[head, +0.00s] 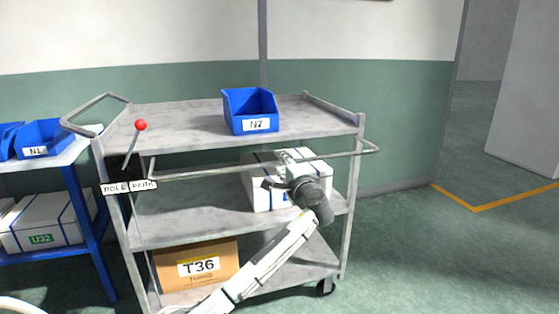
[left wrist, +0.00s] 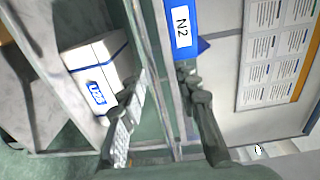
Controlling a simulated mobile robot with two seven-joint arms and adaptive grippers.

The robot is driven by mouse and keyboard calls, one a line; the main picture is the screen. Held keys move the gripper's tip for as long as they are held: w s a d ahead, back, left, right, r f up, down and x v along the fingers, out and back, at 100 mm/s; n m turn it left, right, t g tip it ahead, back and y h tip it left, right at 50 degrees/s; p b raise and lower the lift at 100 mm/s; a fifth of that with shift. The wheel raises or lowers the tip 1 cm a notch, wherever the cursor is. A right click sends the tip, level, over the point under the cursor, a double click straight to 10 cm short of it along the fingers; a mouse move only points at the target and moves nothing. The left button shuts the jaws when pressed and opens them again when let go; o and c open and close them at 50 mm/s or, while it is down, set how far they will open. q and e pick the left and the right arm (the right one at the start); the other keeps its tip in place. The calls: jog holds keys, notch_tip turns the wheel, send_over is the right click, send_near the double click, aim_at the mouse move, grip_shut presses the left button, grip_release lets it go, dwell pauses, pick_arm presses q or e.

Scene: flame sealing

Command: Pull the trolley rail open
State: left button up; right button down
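The grey metal trolley (head: 190,117) has three shelves. Its rail (head: 215,173) is a thin bar across the near side, just below the top shelf. My left gripper (head: 276,171) is at the rail's right half, with one finger above the bar and one below in the head view. In the left wrist view its fingers (left wrist: 163,112) are spread apart, and long grey bars run between them. I cannot tell whether either finger touches the rail. A lever with a red knob (head: 140,125) stands at the trolley's left end, above a lettered plate (head: 130,187). My right gripper does not show.
A blue N2 bin (head: 250,108) stands on the top shelf. A white box (head: 262,190) is on the middle shelf and a T36 carton (head: 196,265) on the bottom one. A blue-framed table (head: 80,225) stands close at left. Floor at right is clear.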

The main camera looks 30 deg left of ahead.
pick_arm(q)
jog(key=shift+v, duration=1.1)
jog(key=shift+r, duration=0.15)
jog(key=v, duration=1.2)
